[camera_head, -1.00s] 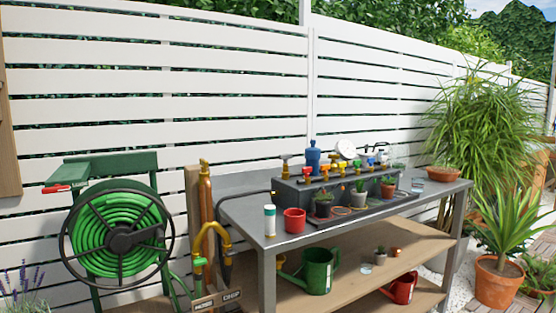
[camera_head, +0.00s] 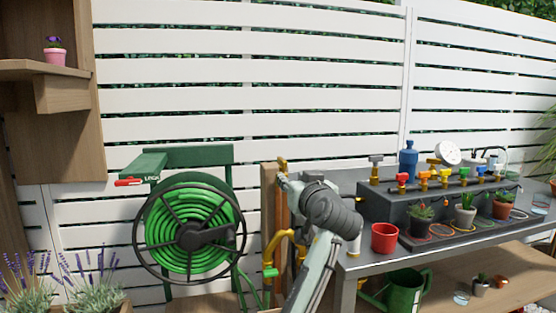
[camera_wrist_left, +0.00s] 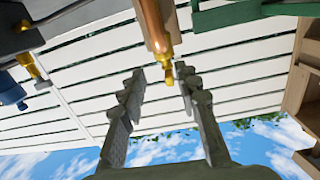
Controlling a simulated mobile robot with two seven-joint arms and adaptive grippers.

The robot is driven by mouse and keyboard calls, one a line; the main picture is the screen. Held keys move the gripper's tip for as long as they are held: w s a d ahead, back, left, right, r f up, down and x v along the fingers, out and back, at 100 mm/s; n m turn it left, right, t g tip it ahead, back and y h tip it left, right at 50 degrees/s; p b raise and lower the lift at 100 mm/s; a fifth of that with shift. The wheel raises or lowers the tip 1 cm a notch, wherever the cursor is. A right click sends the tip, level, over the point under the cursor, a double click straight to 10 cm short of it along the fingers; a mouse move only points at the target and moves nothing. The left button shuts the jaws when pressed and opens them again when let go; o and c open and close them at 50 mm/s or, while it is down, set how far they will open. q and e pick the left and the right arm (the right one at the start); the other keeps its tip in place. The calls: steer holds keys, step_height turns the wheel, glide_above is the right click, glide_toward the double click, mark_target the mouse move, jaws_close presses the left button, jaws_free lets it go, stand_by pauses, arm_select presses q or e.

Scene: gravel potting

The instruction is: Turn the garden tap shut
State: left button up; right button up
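The garden tap (camera_head: 283,164) is a brass fitting on top of an upright copper pipe, beside a wooden post left of the bench. My left gripper (camera_head: 284,178) is at the tap, partly hidden behind my own wrist in the head view. In the left wrist view, my left gripper (camera_wrist_left: 160,74) has its two fingers spread apart. The copper pipe (camera_wrist_left: 154,22) comes in from the top of that view, and its brass tap end (camera_wrist_left: 170,78) shows between the fingertips, closer to the right-hand finger. I cannot tell whether they touch. My right gripper is not in view.
A green hose reel (camera_head: 192,235) stands left of the tap. A curved yellow spout (camera_head: 277,246) is below it. On the right, the grey bench (camera_head: 352,262) holds a red pot (camera_head: 384,238) and a planter box with several valves. A white fence runs behind.

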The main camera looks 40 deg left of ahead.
mark_target(283, 159)
arm_select(q)
steer(key=shift+n+y, duration=0.4)
steer(key=w+a+r, duration=0.1)
steer(key=a, duration=0.1)
steer(key=w+a+r+p, duration=0.1)
steer(key=w+a+r, duration=0.1)
steer(key=w+a, duration=0.1)
steer(key=shift+a+r, duration=0.2)
steer(key=shift+a, duration=0.1)
steer(key=shift+w+a+f, duration=0.1)
steer(key=shift+w+a, duration=0.25)
steer(key=shift+a, duration=0.05)
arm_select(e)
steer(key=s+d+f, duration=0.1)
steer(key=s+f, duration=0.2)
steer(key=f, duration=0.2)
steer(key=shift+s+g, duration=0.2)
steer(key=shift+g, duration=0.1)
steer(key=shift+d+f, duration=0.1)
arm_select(q)
jaws_close()
